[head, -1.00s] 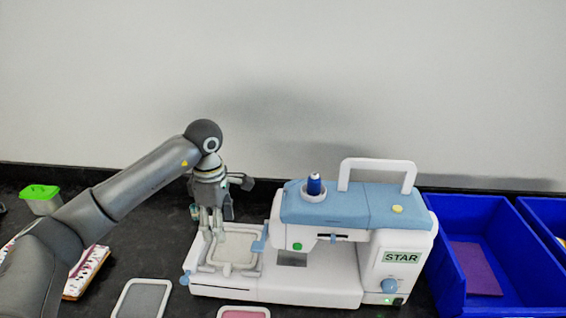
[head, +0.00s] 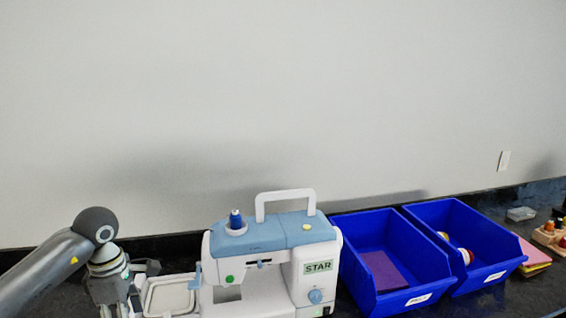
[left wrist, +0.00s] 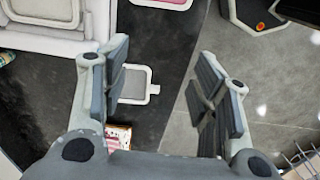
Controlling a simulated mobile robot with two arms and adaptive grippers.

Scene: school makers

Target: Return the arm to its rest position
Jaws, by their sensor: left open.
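My left arm comes in from the left in the head view. Its gripper (head: 115,303) hangs just left of the white hoop frame (head: 147,296) on the sewing machine (head: 265,262), its fingertips cut off by the lower edge. In the left wrist view the gripper (left wrist: 160,82) has its two fingers wide apart with nothing between the pads. Part of the white frame (left wrist: 45,42) and machine shows there at upper left, apart from the fingers. My right gripper is not in view.
Two blue bins (head: 418,290) stand right of the machine, one holding a purple piece (head: 383,270). In the left wrist view, a grey framed patch (left wrist: 135,88) lies on the dark counter (left wrist: 165,45), with a pink one (left wrist: 165,3) at the top. A grey floor (left wrist: 255,75) lies beyond the counter edge.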

